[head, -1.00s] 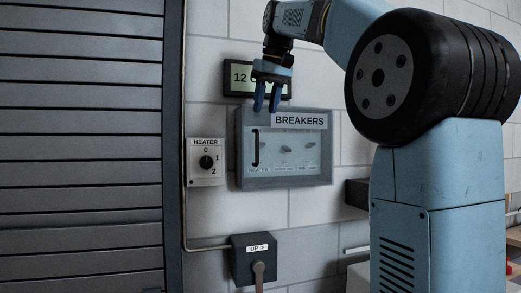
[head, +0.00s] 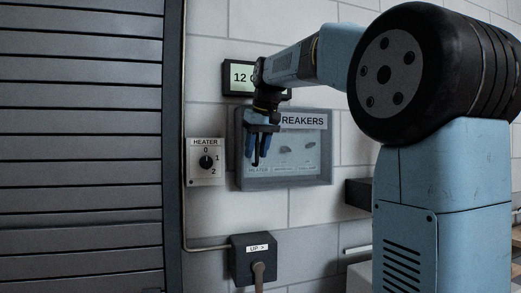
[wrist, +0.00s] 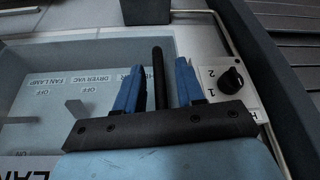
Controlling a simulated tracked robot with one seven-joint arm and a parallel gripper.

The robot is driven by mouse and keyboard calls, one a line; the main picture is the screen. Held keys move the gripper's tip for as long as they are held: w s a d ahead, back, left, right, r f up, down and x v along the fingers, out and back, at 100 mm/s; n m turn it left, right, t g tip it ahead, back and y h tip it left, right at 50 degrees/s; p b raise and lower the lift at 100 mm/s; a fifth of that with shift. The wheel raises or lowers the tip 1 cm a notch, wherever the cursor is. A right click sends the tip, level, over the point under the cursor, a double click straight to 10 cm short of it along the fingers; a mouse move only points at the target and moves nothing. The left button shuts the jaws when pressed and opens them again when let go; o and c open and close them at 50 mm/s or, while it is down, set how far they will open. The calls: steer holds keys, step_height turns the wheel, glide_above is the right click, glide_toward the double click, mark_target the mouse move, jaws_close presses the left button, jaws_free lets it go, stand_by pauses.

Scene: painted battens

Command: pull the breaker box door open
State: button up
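The grey breaker box (head: 284,184) hangs on the wall with its clear door (head: 312,155) shut. The door's black upright bar handle (wrist: 158,85) is near its left edge in the head view, mostly hidden there behind my gripper (head: 257,152). In the wrist view my gripper (wrist: 159,68) has its two blue fingers on either side of the handle. A gap shows on both sides, so the fingers are open and not clamped on it. Whether the fingertips reach the handle's full depth is hard to tell.
A heater dial (head: 206,162) sits just left of the box. A display (head: 238,77) is above, partly behind my arm. A switch box with a lever (head: 254,260) is below. A slatted shutter (head: 80,150) fills the left; a dark block (head: 358,193) is at lower right.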

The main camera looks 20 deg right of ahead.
steer(key=shift+c, duration=0.5)
jaws_close()
